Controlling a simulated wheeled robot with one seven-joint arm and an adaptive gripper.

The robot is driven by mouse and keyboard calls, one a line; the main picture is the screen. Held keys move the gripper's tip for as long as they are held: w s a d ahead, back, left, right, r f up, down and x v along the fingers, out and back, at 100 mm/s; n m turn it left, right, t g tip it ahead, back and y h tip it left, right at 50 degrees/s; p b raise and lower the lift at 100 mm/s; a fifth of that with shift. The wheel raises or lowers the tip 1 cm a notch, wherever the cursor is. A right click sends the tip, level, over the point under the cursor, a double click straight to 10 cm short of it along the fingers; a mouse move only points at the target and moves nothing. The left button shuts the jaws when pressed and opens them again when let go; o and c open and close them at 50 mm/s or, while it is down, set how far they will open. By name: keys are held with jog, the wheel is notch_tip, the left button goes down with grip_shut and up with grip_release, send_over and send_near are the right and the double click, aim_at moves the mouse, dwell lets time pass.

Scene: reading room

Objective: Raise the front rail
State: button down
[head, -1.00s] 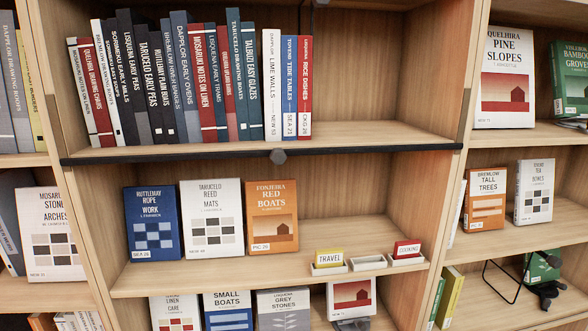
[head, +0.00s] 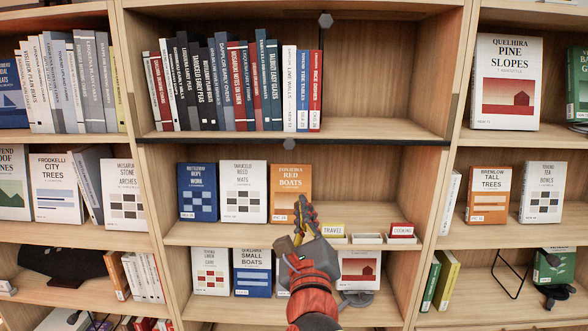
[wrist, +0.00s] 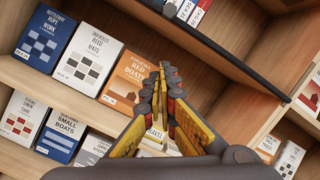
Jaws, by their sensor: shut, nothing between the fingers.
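The front rail (head: 375,142) is a thin dark bar along the front edge of the upper shelf, with a dark round knob (head: 289,144) near its middle. It lies low, level with the shelf board, below the row of books. In the wrist view the rail (wrist: 225,55) runs slanting across the upper right. My gripper (head: 306,208) is shut and empty, pointing up in front of the middle shelf, below the rail and apart from it. In the wrist view its closed fingers (wrist: 167,72) point towards the bay under the rail. The gripper hides part of the lower shelves.
Upright books (head: 215,85) fill the left and middle of the upper shelf; its right end is bare. Below the rail stand face-out books, including the orange Red Boats (head: 290,185). Small label trays (head: 367,238) sit at the middle shelf's front right, close to my gripper. Wooden uprights flank the bay.

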aim_at(290, 143)
jog(key=shift+d+r+m, duration=0.2)
jog(key=shift+r+m, duration=0.05)
jog(key=shift+m, duration=0.45)
jog(key=w+a+r+p, duration=0.2)
jog(key=w+r+p, duration=0.2)
jog(key=w, duration=0.6)
jog(key=shift+r, duration=0.8)
jog(key=shift+s, duration=0.1)
